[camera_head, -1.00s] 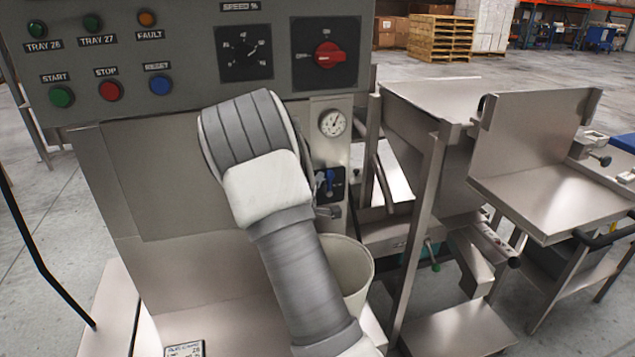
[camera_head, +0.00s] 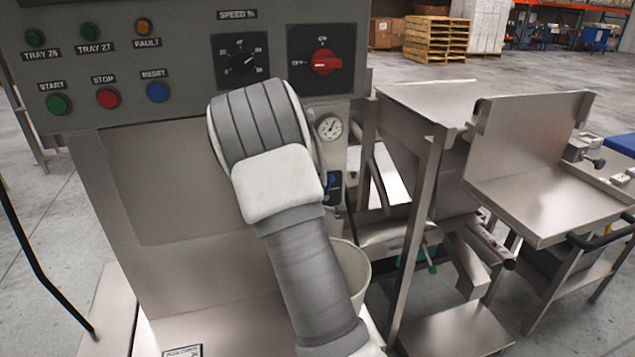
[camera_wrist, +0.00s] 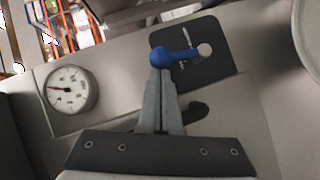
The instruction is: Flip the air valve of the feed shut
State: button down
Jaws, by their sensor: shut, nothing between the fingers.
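The air valve has a blue lever (camera_wrist: 180,54) on a dark plate (camera_wrist: 218,68) in the wrist view. The lever runs from a pale pivot at its right to a rounded blue end at its left. In the head view a small part of the blue lever (camera_head: 330,184) shows beside my arm, which covers the rest. My gripper (camera_wrist: 160,75) is shut and empty. Its fingertips are right at the lever's rounded end in the wrist view; I cannot tell whether they touch. The gripper is hidden behind my arm in the head view.
A round pressure gauge (camera_head: 329,128) is above the valve; it also shows in the wrist view (camera_wrist: 72,90). A pale bucket (camera_head: 354,272) stands below. Metal frames and trays (camera_head: 540,200) are at the right.

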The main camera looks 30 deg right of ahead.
jog(key=shift+s+d+r+m+y, duration=0.2)
jog(key=shift+d+m+y, duration=0.2)
jog(key=shift+d+m, duration=0.3)
jog(key=s+d+f+m+y+p, duration=0.1)
jog(key=d+f+m+y+p, duration=0.1)
jog(key=d+m+y, duration=0.4)
jog(key=shift+s+d+f+y, duration=0.2)
jog(key=shift+s+f+y, duration=0.1)
jog(key=shift+y, duration=0.4)
jog(key=shift+r, duration=0.1)
jog(key=shift+r+p, duration=0.8)
jog(key=shift+p, duration=0.05)
jog(key=shift+s+r, duration=0.1)
